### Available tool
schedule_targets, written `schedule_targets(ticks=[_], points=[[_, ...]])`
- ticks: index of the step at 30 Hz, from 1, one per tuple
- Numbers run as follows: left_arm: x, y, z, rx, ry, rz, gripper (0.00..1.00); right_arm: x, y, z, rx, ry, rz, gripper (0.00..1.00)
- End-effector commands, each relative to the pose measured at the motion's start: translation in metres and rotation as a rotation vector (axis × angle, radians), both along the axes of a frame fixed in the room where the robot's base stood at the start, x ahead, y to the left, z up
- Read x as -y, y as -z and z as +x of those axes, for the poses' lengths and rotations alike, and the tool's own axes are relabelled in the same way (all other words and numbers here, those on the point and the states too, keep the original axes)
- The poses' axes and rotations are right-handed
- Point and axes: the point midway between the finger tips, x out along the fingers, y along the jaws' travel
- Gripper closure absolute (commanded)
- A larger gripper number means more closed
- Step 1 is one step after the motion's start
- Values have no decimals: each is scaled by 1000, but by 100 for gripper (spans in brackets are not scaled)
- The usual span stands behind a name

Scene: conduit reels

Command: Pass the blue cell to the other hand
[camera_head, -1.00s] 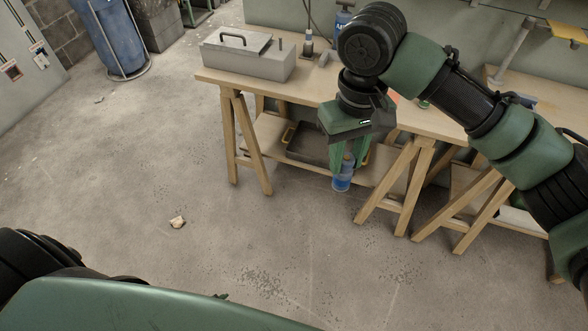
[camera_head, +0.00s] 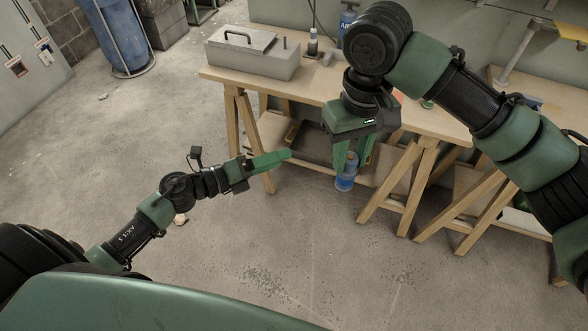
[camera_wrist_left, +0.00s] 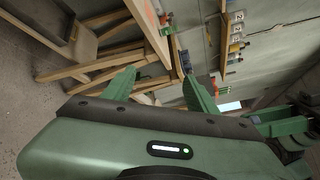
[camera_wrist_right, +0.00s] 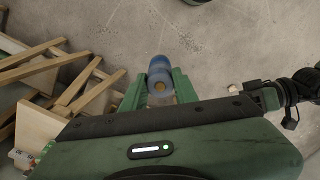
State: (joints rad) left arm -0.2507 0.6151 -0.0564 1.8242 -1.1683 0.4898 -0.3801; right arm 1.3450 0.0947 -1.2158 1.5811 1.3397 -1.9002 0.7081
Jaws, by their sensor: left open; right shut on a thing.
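The blue cell (camera_head: 346,180) is a blue cylinder hanging below my right gripper (camera_head: 351,163), which points down and is shut on its upper part. In the right wrist view the cell (camera_wrist_right: 160,72) sits between the two green fingers, its round end with a yellowish centre facing the camera. My left gripper (camera_head: 288,155) is to the left of the cell, pointing right towards it, with a clear gap between. In the left wrist view its fingers (camera_wrist_left: 160,84) are apart, with nothing between them.
A wooden trestle bench (camera_head: 320,85) stands behind the grippers, with a grey metal box (camera_head: 252,55) on top and a dark tray (camera_head: 312,143) on its lower shelf. The concrete floor in front is open, with a small pale lump (camera_head: 181,219) on it.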

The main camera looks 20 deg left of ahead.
Motion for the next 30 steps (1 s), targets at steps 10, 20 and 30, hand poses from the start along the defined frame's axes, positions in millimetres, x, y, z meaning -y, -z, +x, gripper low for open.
schedule_targets(ticks=[10,20,30], points=[[79,-110,-79,529,511,694,42,0,0,0,0,0,0,100],[98,-117,-93,643,601,860,42,0,0,0,0,0,0,100],[148,-94,-63,640,598,853,42,0,0,0,0,0,0,100]])
